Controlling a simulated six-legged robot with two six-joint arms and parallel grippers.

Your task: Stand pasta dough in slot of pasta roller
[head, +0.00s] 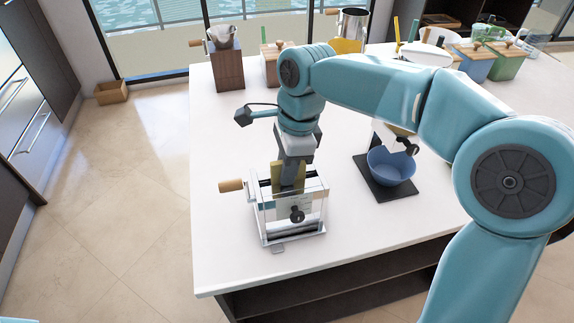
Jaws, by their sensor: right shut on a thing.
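The pasta roller (295,213) is a silvery metal machine with a wooden crank handle (231,185) on its left side. It stands near the front left of the white counter. My right gripper (290,177) points down over the top of the roller. It is shut on the pasta dough (276,177), a yellowish upright slab showing on both sides of the fingers. The dough's lower edge is hidden at the roller's top, so I cannot tell how deep it sits in the slot. My left gripper is out of view.
A blue bowl (391,172) on a dark stand is to the right of the roller on the counter (222,263).

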